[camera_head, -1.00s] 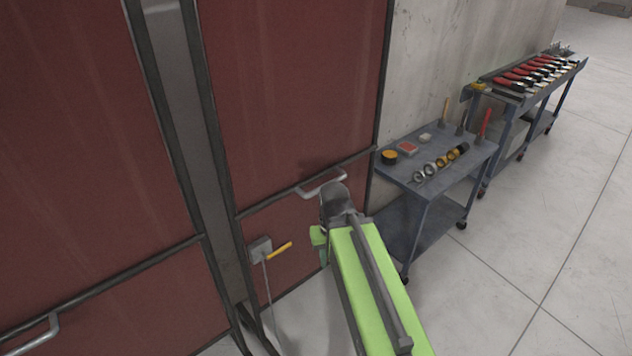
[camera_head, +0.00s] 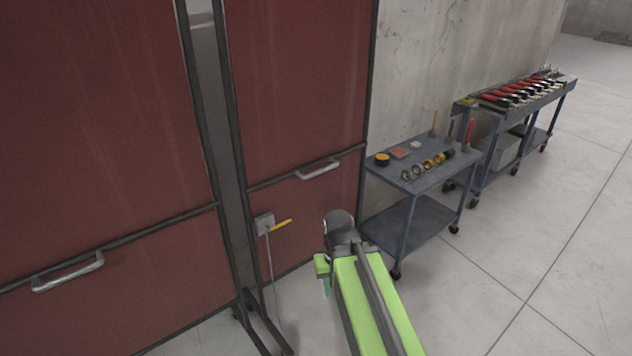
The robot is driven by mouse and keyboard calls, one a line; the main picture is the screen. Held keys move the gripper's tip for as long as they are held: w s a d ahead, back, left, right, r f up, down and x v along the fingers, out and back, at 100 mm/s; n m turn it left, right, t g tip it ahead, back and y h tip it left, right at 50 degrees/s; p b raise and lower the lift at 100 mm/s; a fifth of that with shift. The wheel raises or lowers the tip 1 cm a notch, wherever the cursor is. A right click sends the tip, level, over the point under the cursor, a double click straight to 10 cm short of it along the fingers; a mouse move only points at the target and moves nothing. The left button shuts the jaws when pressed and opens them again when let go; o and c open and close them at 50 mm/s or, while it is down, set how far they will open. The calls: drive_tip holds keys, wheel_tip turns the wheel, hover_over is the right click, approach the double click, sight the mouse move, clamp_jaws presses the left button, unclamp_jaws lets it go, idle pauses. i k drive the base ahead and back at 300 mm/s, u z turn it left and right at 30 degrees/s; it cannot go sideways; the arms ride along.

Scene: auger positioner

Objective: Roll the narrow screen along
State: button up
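The narrow screen (camera_head: 300,90) is a tall dark red panel in a dark frame, in the middle of the view. A pale bar handle (camera_head: 318,170) is on its right half, just below the crossbar. A grey box with a yellow lever (camera_head: 280,226) sits low on its left side, with a thin rod hanging down. My gripper (camera_head: 338,222), at the end of my green arm, is in front of the screen's lower right, below the handle in the picture and seemingly apart from it. The fingers are hidden, so their opening cannot be told.
A wider red screen (camera_head: 90,110) with its own handle (camera_head: 68,272) stands left. A blue-grey trolley with small parts (camera_head: 440,178) stands right of the narrow screen, by the concrete wall. A second tool trolley (camera_head: 490,110) is beyond it. Floor at right is clear.

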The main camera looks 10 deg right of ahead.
sight(302, 70)
drive_tip(key=u, duration=0.8)
drive_tip(key=i, duration=0.6)
drive_tip(key=z, duration=0.15)
